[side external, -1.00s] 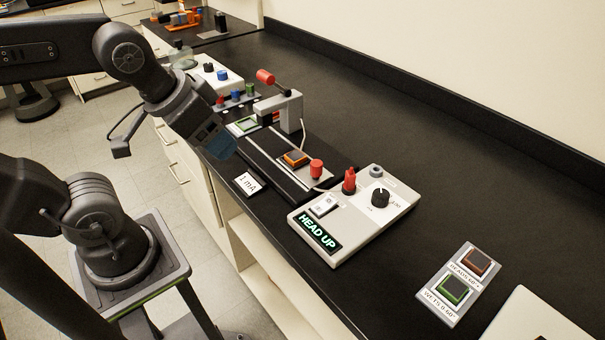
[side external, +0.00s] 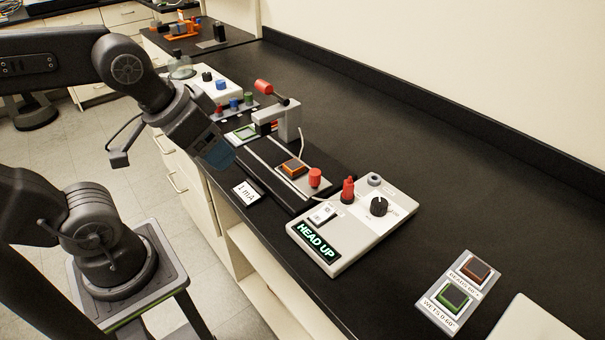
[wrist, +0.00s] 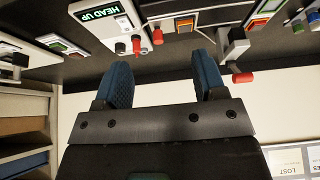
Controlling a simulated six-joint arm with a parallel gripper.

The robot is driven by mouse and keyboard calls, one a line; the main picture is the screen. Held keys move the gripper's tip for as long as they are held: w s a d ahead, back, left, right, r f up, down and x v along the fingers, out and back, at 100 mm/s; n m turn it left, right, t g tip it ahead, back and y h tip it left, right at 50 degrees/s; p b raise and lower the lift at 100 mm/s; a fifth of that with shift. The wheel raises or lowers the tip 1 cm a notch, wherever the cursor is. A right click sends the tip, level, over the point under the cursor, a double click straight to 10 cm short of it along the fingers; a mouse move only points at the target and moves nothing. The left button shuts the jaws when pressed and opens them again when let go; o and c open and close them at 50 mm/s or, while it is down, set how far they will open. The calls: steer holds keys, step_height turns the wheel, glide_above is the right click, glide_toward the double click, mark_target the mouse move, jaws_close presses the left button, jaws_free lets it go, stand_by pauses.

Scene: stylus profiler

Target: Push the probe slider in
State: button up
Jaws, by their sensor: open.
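A small grey plate (side external: 291,181) with an orange-rimmed black pad (side external: 293,167) and a red knob (side external: 315,178) sits on a dark rail; it appears to be the probe slider. Its red knob also shows in the wrist view (wrist: 157,37), beyond my fingers. A grey bracket (side external: 289,118) with a red-tipped lever (side external: 263,87) stands at the rail's far part. My gripper (side external: 222,157) is open and empty, left of the rail near the bench's front edge. Its two blue fingers (wrist: 163,78) are spread apart in the wrist view, touching nothing.
A grey box (side external: 345,235) reading "HEAD UP" stands at the rail's near end. A "1 mA" card (side external: 245,193) lies by the front edge. A two-button panel (side external: 459,292) is at the right. Behind the bracket is a white box (side external: 205,80) with knobs.

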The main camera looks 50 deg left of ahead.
steer(key=shift+w+r, duration=0.2)
steer(key=shift+w, duration=0.05)
steer(key=shift+c, duration=1.1)
steer(key=n+g, duration=0.6)
steer(key=n, duration=0.3)
glide_above(315, 172)
step_height(315, 172, down, 2)
step_height(315, 172, down, 13)
steer(key=shift+f, duration=0.2)
steer(key=shift+c, duration=0.2)
jaws_close()
